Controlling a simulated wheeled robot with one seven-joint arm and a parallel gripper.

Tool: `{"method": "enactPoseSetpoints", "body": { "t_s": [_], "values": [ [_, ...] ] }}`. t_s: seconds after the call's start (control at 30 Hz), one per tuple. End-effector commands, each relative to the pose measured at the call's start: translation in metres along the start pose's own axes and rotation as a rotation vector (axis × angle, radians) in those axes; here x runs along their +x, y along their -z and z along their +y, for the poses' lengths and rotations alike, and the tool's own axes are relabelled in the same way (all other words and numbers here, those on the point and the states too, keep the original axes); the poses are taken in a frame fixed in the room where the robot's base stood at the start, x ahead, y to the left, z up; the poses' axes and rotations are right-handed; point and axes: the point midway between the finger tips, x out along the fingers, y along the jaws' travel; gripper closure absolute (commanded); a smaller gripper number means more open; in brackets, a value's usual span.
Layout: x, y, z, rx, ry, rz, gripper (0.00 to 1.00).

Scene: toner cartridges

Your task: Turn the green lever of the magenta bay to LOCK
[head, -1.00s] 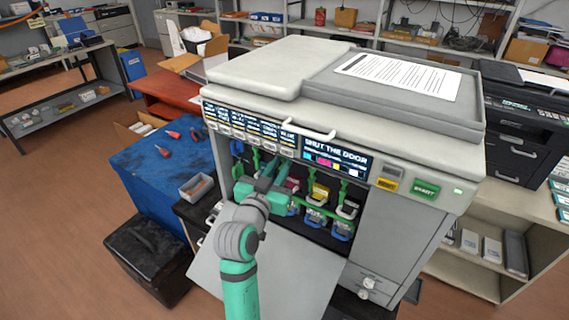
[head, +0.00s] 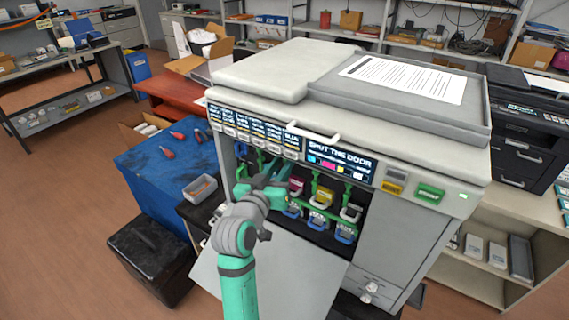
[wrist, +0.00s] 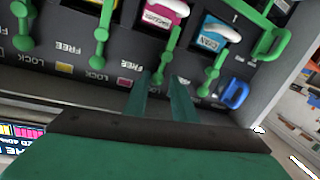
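The magenta cartridge (wrist: 163,13) has a white handle and shows in the wrist view. It also shows in the head view (head: 296,187), just right of my gripper (head: 276,180). A green lever (wrist: 168,52) stands beside it, on the cyan cartridge's side. The lever's knobbed end is near the pink swatch (wrist: 125,82). My gripper's two fingers (wrist: 160,92) are apart and point at that knobbed end, with nothing clearly gripped. The fingers partly cover the panel there, so the lever's LOCK mark is hidden. A LOCK word (wrist: 97,76) shows further left.
The cyan cartridge (wrist: 211,33) and more green levers (wrist: 103,32) flank the bay closely. A blue handle (wrist: 234,94) juts out at the right. The printer's lowered door (head: 290,270) lies below my arm. The display (head: 340,160) reads SHUT THE DOOR.

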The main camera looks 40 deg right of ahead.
Motion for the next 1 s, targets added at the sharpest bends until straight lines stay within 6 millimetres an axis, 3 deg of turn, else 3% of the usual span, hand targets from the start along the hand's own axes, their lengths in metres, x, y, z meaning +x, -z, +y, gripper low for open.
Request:
{"method": "enactPoseSetpoints", "body": {
  "t_s": [0.27,0.5,0.7,1.0],
  "values": [
    [-0.020,0.000,-0.001,-0.001,0.001,0.002,0.76],
    [-0.066,0.001,-0.005,-0.001,0.007,0.002,0.76],
    [-0.095,0.001,-0.004,-0.001,0.005,0.002,0.76],
    [-0.106,0.000,-0.001,0.000,-0.003,-0.001,0.76]
  ]
}}
